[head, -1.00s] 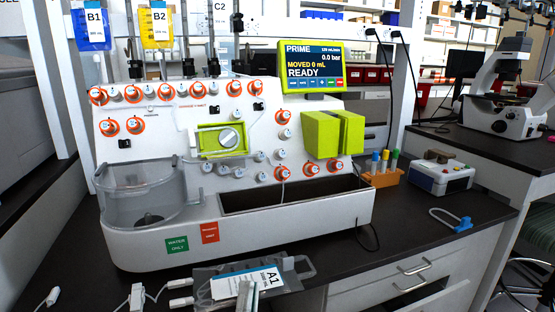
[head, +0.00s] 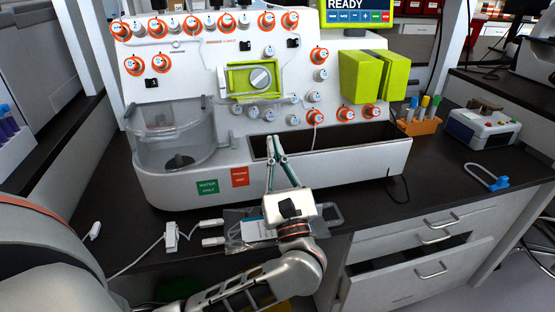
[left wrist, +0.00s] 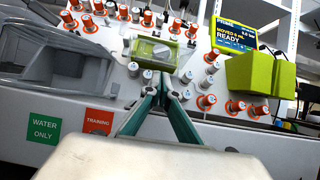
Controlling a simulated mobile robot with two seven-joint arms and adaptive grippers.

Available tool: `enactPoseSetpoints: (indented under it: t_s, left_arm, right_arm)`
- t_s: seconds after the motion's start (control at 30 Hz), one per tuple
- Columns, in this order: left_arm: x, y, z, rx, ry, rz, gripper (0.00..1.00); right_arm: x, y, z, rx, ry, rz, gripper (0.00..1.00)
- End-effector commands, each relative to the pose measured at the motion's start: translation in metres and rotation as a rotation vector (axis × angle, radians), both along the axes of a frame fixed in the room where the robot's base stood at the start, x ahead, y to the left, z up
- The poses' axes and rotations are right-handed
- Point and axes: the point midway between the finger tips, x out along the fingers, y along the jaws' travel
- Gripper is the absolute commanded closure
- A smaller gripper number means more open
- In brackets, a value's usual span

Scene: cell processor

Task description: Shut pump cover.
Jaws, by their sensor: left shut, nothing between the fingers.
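The pump (head: 260,79) is a round grey-white dial in a lime-green frame on the white machine's front; it also shows in the left wrist view (left wrist: 158,50). A clear or pale edge shows at the frame's left side, but I cannot make out the cover's outline or how far it stands open. My left gripper (head: 273,140) points up toward the machine, below the pump in the picture. In the left wrist view its teal fingers (left wrist: 163,78) meet at the tips, shut and empty, just under the pump in the picture. My right gripper is not in view.
A clear basin (head: 175,142) is on the machine's left and a lime-green block (head: 362,76) on its right. Orange-ringed knobs surround the pump. An open trough (head: 350,140) runs below. A clear bag (head: 240,228) lies on the dark bench under my left arm.

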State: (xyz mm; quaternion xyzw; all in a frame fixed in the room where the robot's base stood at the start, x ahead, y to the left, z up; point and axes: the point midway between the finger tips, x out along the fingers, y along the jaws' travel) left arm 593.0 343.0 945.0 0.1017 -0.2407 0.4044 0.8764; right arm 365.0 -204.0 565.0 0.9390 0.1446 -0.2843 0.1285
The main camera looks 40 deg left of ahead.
Motion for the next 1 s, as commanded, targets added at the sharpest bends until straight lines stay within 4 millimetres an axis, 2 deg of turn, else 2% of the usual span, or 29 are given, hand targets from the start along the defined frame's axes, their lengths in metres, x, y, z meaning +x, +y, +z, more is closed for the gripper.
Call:
enactPoseSetpoints:
  t_s: [0.1,0.33,0.77,1.0]
  left_arm:
    - [0.011,0.013,0.012,0.003,-0.003,0.001,1.0]
    - [0.023,0.027,0.021,0.002,0.0,0.0,1.0]
    - [0.024,0.029,0.022,0.0,0.002,0.0,1.0]
    - [0.023,0.027,0.032,-0.032,0.019,-0.002,1.0]
  right_arm:
    - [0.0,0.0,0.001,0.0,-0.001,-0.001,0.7]
    - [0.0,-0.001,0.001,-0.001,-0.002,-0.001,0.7]
    - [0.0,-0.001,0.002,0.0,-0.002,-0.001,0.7]
    - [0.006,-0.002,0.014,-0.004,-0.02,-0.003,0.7]
